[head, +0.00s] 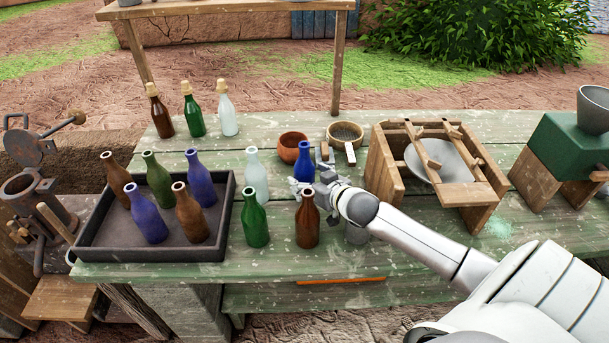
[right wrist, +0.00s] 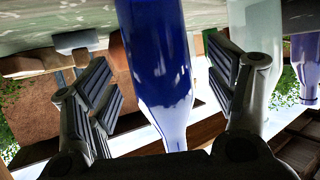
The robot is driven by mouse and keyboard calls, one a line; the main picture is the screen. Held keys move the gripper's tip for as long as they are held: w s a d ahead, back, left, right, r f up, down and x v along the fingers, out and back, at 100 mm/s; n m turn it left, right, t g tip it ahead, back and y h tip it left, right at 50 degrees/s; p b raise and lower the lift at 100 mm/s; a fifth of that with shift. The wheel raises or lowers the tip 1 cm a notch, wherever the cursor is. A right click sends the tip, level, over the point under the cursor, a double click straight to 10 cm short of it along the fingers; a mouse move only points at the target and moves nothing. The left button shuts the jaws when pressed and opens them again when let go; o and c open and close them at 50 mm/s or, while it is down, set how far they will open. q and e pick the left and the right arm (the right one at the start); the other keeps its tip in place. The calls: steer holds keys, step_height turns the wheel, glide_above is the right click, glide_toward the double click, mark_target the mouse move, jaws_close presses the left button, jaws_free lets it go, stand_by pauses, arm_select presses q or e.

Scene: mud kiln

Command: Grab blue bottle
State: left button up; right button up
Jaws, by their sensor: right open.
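A blue bottle (head: 304,160) stands upright on the green table, behind the brown bottle (head: 307,222) and right of the clear bottle (head: 256,178). My right gripper (head: 318,182) reaches in from the right, close to the blue bottle. In the right wrist view the blue bottle (right wrist: 158,70) lies between the two spread fingers of my right gripper (right wrist: 163,95), with gaps showing on both sides. The bottle's base is partly hidden by the gripper in the head view. Two more blue bottles (head: 148,215) (head: 200,182) stand in the dark tray. My left gripper is not in view.
The dark tray (head: 150,254) holds several bottles at the left. A green bottle (head: 255,220) stands in front. A terracotta bowl (head: 291,148) and a sieve (head: 345,131) sit behind. A wooden stand (head: 472,194) is at the right. Three corked bottles (head: 194,114) stand at the back.

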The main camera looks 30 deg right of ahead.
steer(key=shift+x, duration=1.55)
